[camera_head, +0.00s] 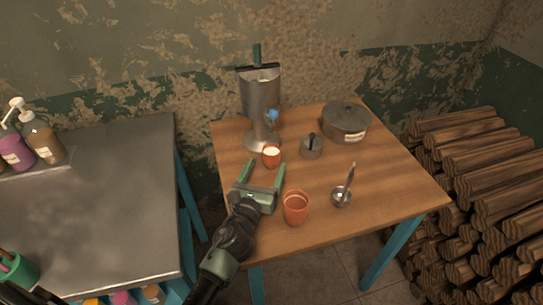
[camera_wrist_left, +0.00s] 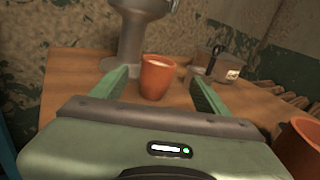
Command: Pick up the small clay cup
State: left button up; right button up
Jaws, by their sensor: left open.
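A small clay cup (camera_head: 271,157) with white contents stands upright on the wooden table at the foot of a metal dispenser. In the left wrist view the clay cup (camera_wrist_left: 158,77) shows between and just beyond the finger tips. My left gripper (camera_head: 266,170) is open and empty, its fingers pointing at the cup; it also fills the lower part of the left wrist view (camera_wrist_left: 160,85). A larger clay cup (camera_head: 295,208) stands to the right of the gripper, near the table's front edge; it is partly seen in the left wrist view (camera_wrist_left: 300,146). My right gripper is not in view.
The metal dispenser (camera_head: 261,98) stands right behind the small cup. A lidded pot (camera_head: 346,122), a small grey pot with a dark handle (camera_head: 311,148) and a ladle (camera_head: 342,195) are on the right. The right front of the wooden table (camera_head: 400,190) is bare.

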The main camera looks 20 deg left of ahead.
aim_at(269, 157)
pick_arm(q)
jog(key=shift+w+d+r, duration=0.15)
jog(key=shift+r, duration=0.05)
jog(key=shift+w+r, duration=0.25)
jog(key=shift+w, duration=0.85)
jog(key=w, duration=0.2)
jog(key=shift+w+a+p, duration=0.35)
jog(key=shift+p, duration=0.05)
jog(key=shift+w+f, duration=0.1)
jog(key=shift+w, duration=0.85)
jog(key=c, duration=1.5)
grip_shut()
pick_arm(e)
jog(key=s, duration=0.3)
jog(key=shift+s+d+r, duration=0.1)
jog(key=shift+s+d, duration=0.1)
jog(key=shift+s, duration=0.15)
